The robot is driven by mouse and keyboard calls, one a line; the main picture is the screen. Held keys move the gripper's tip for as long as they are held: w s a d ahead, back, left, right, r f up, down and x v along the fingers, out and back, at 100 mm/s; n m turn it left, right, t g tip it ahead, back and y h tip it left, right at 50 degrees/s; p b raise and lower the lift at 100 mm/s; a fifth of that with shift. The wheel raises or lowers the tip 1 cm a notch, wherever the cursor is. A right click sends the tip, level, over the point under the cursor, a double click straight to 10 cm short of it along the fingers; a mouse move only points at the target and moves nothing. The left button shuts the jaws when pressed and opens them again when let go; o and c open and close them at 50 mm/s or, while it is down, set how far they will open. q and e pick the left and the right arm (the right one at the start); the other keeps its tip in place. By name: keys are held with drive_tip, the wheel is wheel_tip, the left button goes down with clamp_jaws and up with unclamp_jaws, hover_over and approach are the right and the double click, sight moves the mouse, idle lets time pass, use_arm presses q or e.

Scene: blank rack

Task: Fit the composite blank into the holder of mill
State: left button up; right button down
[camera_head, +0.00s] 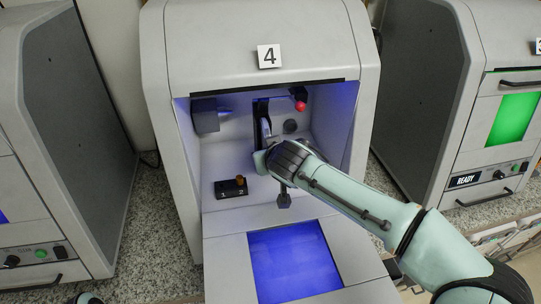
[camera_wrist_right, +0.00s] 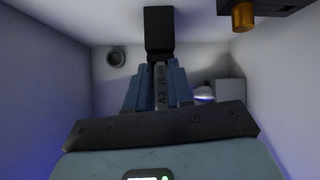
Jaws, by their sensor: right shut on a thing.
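The composite blank (camera_wrist_right: 160,88) is a narrow grey piece marked "A3" in the right wrist view. My right gripper (camera_wrist_right: 158,76) is shut on it, with a blue finger on each side. The blank's far end lines up with a black block (camera_wrist_right: 158,28), apparently the holder. They look close or touching; I cannot tell whether the end is inside. In the head view my right gripper (camera_head: 265,138) is inside the open chamber of mill 4 (camera_head: 260,50), in front of a dark upright part on the back wall. My left gripper is not identifiable in view.
A black box with an orange knob (camera_head: 239,182) stands on the chamber floor at left. The chamber walls are close around my arm. Other machines stand on both sides.

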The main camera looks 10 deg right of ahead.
drive_tip(key=shift+w, duration=0.2)
drive_tip(key=c, duration=0.9)
unclamp_jaws()
drive_tip(key=shift+f, duration=0.1)
drive_tip(key=v, duration=1.3)
drive_tip(key=shift+s, duration=0.25)
